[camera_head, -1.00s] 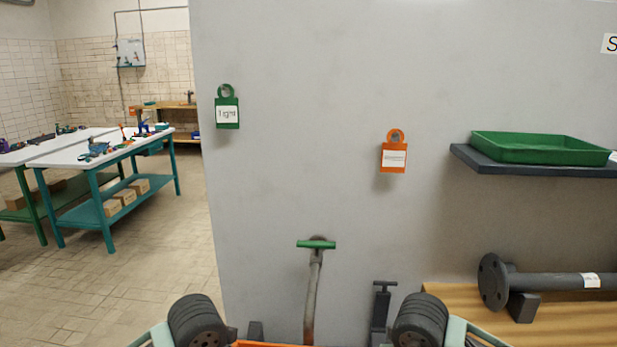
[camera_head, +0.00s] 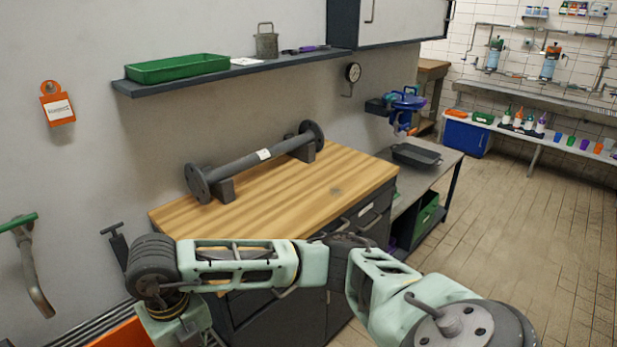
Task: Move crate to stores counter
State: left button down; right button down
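Only a corner of an orange object (camera_head: 120,335), which looks like the crate, shows at the bottom left edge. The rest of it is cut off, so what it rests on and what is inside cannot be seen. My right arm crosses the lower middle, and its wrist end comes down close beside the orange corner. My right gripper is below the picture, so its hold cannot be seen. My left arm and gripper are not in view. No counter in view carries a readable stores label.
A wood-topped cabinet (camera_head: 338,190) stands ahead, bearing a dark flanged pipe (camera_head: 250,162); its near and right top is bare. Above is a shelf holding a green tray (camera_head: 178,68). A grey bench with a black tray (camera_head: 415,155) adjoins it. Open tiled floor (camera_head: 525,230) lies right.

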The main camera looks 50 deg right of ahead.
aim_at(318, 183)
jog(key=k+l+z, duration=0.15)
jog(key=l+z, duration=0.15)
jog(key=l, duration=0.95)
jog(key=l+z, duration=0.3)
jog(key=l, duration=1)
